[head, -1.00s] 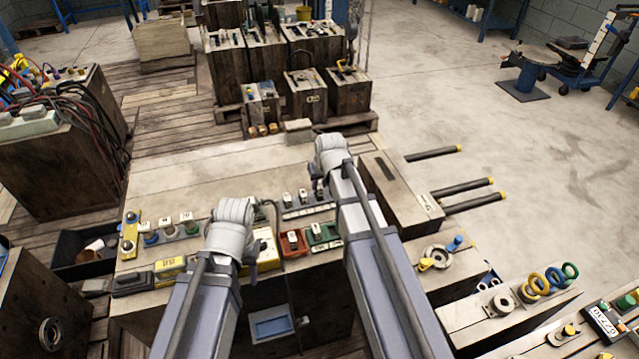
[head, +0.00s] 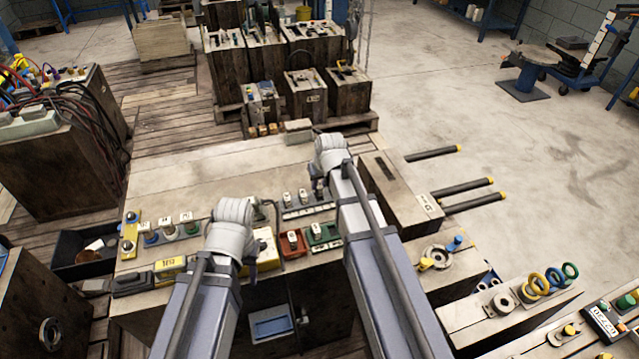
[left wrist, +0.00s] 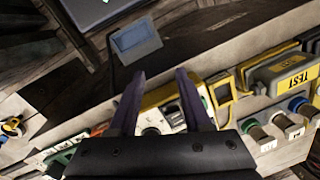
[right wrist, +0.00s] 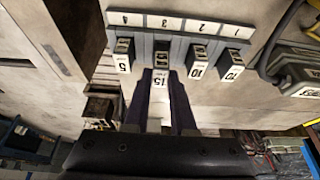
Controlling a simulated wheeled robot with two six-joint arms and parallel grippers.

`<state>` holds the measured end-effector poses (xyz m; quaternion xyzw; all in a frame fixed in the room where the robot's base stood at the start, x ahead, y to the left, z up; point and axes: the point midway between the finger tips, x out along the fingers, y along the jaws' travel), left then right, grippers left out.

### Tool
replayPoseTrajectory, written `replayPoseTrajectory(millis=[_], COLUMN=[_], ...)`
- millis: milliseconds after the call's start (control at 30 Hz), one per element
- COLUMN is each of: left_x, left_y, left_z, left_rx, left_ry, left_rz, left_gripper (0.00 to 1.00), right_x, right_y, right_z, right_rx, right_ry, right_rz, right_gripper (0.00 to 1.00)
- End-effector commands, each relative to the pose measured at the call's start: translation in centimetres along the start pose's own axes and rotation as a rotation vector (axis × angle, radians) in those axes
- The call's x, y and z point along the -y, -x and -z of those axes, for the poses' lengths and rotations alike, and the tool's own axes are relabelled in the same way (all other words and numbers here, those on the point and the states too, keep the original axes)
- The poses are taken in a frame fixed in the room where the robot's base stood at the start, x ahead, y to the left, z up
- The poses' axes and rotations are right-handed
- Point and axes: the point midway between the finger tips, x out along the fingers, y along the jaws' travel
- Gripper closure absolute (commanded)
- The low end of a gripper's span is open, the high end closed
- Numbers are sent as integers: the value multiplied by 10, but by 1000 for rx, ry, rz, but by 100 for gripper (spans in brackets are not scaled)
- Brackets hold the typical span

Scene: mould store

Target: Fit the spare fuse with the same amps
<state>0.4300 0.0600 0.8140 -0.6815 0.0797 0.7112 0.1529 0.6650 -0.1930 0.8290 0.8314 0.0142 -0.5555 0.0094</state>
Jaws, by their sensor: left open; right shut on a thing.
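A grey fuse rack (right wrist: 190,40) numbered 1 to 4 shows upside down in the right wrist view; it also shows in the head view (head: 308,212). My right gripper (right wrist: 160,82) is shut on the fuse marked 15 (right wrist: 161,62), at slot 3; I cannot tell whether it is clear of the slot. Fuses marked 5 (right wrist: 123,55) and 10 (right wrist: 197,62) and one at slot 1 (right wrist: 233,64) stand beside it. My left gripper (left wrist: 160,78) is open and empty over the yellow-edged unit (left wrist: 155,118). A red block (head: 292,243) and a green block (head: 323,235) stand between the grippers.
A yellow TEST unit (head: 170,264) and several coloured posts with white tags (head: 168,230) stand on the bench's left. A long wooden box (head: 395,190) lies right of my right gripper. The bench behind the rack is mostly clear (head: 220,170).

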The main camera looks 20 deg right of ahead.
Motion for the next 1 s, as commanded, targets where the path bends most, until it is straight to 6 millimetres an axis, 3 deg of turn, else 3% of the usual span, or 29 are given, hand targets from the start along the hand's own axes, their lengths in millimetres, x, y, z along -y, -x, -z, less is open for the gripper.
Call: replayPoseTrajectory(millis=[1000], left_x=[-1], left_y=[-10], left_z=[1], left_rx=[0], left_ry=[0], left_rz=[0], left_gripper=[51], right_x=[0], right_y=[-10], right_z=[-4], right_rx=[0], right_ry=[0], right_rz=[0], right_gripper=[100])
